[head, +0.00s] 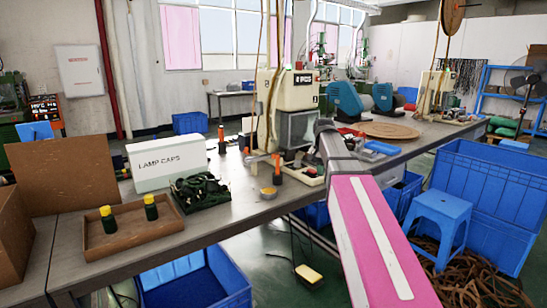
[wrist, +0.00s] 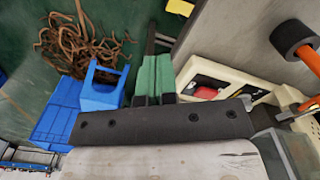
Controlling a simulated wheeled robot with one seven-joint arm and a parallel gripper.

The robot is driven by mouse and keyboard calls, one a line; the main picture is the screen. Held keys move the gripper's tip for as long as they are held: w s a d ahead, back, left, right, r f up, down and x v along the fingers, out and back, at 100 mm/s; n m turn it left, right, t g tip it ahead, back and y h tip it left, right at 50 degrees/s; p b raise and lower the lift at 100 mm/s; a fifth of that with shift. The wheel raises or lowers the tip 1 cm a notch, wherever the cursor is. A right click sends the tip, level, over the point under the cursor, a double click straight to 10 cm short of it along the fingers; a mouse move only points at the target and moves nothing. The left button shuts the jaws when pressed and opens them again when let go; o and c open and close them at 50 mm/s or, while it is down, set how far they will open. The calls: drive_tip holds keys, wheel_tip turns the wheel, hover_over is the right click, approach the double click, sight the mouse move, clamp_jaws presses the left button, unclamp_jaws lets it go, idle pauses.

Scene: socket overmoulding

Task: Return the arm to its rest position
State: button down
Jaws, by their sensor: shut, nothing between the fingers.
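My arm (head: 375,240), pink with a white stripe, reaches from the bottom right of the head view over the table's front edge toward the press machine. Its grey far end (head: 335,145) is beside the machine's right side; the fingers cannot be made out there. In the wrist view my gripper (wrist: 155,62) shows as green fingers side by side in front of a dark bar. It is shut and empty. The fingers lie across the table edge in that view, with the cream machine base to their right.
The table (head: 235,215) holds a LAMP CAPS box (head: 165,162), a brown tray (head: 130,232) with two yellow-topped parts, and a press (head: 297,92). Blue crates (head: 490,185) and a blue stool (head: 440,212) stand at right. Brown strips (wrist: 80,42) lie on the floor.

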drive_tip(key=s+f+n, duration=0.2)
drive_tip(key=s+f, duration=0.8)
drive_tip(key=f, duration=0.5)
drive_tip(key=s+f+n, duration=0.2)
drive_tip(key=s+f, duration=0.8)
drive_tip(key=f, duration=0.6)
drive_tip(key=shift+s+f+n, duration=0.25)
drive_tip(key=shift+s+n, duration=0.05)
drive_tip(key=shift+s, duration=0.1)
drive_tip(key=shift+d, duration=0.1)
